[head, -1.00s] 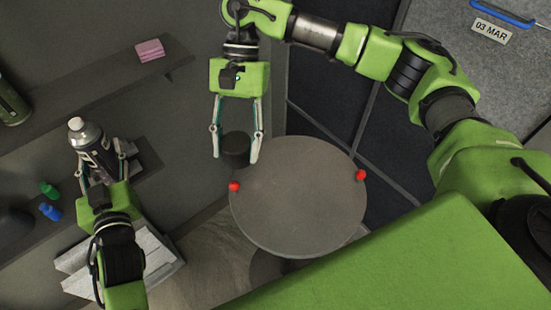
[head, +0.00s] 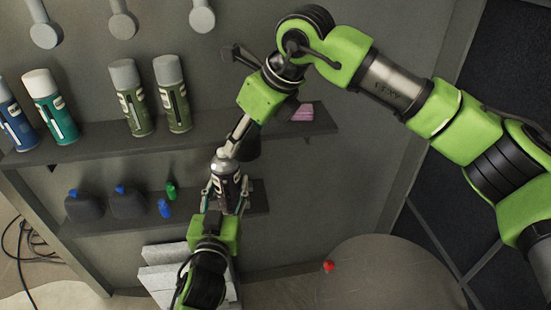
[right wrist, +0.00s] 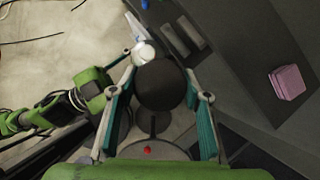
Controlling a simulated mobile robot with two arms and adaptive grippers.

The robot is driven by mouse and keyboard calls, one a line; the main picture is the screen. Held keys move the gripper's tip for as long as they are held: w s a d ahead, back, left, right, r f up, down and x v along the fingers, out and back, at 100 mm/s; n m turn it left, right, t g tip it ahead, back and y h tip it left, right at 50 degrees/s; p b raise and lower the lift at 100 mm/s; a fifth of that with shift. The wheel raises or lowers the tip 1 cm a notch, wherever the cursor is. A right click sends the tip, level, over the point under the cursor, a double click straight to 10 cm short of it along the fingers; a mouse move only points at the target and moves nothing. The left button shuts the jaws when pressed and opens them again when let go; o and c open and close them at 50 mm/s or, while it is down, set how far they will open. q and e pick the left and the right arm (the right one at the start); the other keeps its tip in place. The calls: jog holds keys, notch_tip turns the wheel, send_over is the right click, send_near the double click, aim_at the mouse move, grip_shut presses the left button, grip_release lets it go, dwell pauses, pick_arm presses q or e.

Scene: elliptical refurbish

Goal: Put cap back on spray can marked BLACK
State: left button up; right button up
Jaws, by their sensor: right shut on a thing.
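The spray can (head: 225,185) has a dark label and a bare pale top; its lettering is too small to read. My left gripper (head: 225,192) is around its body from below, shut on it. My right gripper (head: 240,150) comes down from above, shut on a dark round cap (head: 251,148), partly hidden behind a finger in the head view. In the right wrist view the cap (right wrist: 160,85) fills the space between the fingers (right wrist: 160,75). The can's pale top (right wrist: 143,53) shows just beyond it. Cap and can appear close but apart.
Capped spray cans (head: 132,98) stand on the upper shelf (head: 90,142). Dark bottles (head: 128,203) and small green and blue bottles stand on the lower shelf (head: 95,228). A pink block (head: 303,113) lies on the upper shelf's right end. A round table (head: 400,275) is at lower right.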

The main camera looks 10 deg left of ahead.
jog(key=a+r+m, duration=0.1)
jog(key=a+r+m+t, duration=0.1)
jog(key=a, duration=0.1)
jog(key=a+r+m+h, duration=0.1)
jog(key=a, duration=0.1)
jog(key=shift+w+a+r, duration=0.2)
jog(key=shift+a+r, duration=0.05)
jog(key=shift+r, duration=0.1)
jog(key=shift+f, duration=3)
jog(key=shift+d+f, duration=0.1)
jog(key=shift+f, duration=0.7)
jog(key=o, duration=1.9)
jog(key=shift+v, duration=3.55)
